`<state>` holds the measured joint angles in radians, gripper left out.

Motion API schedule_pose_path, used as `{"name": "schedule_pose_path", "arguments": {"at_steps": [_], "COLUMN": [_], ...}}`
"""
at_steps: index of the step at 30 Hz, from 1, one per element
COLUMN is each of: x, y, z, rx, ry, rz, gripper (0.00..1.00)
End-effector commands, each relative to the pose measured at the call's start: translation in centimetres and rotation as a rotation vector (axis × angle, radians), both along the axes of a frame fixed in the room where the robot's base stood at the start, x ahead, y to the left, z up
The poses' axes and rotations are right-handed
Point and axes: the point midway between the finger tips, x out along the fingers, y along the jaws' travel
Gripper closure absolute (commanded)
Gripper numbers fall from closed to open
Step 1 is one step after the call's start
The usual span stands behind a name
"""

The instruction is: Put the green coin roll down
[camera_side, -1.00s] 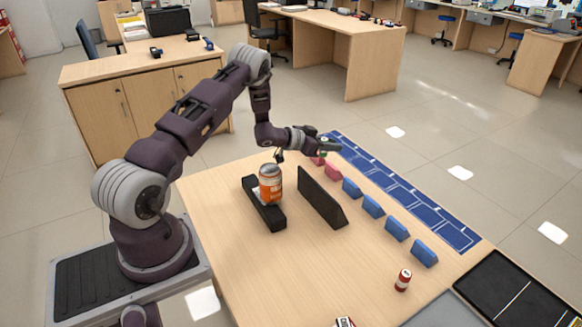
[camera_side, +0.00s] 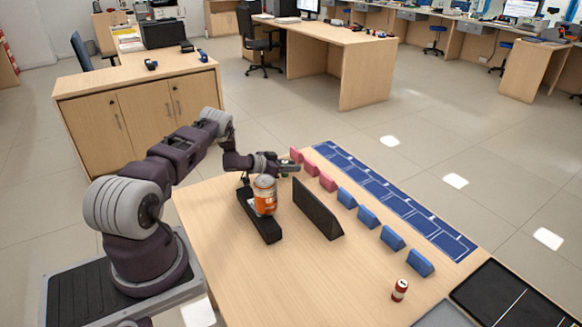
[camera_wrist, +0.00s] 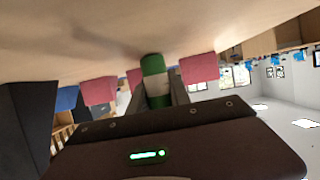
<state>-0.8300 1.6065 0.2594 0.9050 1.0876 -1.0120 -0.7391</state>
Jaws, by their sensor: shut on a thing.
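The green coin roll (camera_wrist: 153,66) has a pale band and sits between the fingers of my gripper (camera_wrist: 158,92) in the wrist view. My gripper is shut on it. In the side view my gripper (camera_side: 290,167) is at the far end of the counter, behind the dark upright panel and beside the row of pink wedges. The roll is too small there to make out clearly, and I cannot tell whether it touches the counter. Pink wedges (camera_wrist: 199,68) show on both sides of the roll in the wrist view.
Several pink (camera_side: 328,182) and blue wedges (camera_side: 393,238) line the blue marked mat (camera_side: 400,205). A dark panel (camera_side: 316,214) stands beside an orange can (camera_side: 265,196) on a black stand (camera_side: 262,226). A small red-and-white roll (camera_side: 400,289) stands at front right. The counter's near middle is clear.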

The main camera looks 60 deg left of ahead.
Motion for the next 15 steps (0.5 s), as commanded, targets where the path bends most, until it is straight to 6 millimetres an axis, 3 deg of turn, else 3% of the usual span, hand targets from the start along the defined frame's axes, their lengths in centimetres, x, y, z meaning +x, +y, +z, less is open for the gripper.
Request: {"name": "schedule_pose_path", "arguments": {"at_steps": [7,8,10,15], "x": [0.04,0.03,0.03,0.03], "y": [0.00,0.01,0.00,-0.01], "z": [-0.24,-0.23,-0.22,-0.22], "rx": [0.001,0.001,0.000,0.000], "ry": [-0.001,0.000,0.000,0.000], "rz": [0.000,0.000,0.000,0.000], "gripper": [1.00,0.71,0.57,0.55]}}
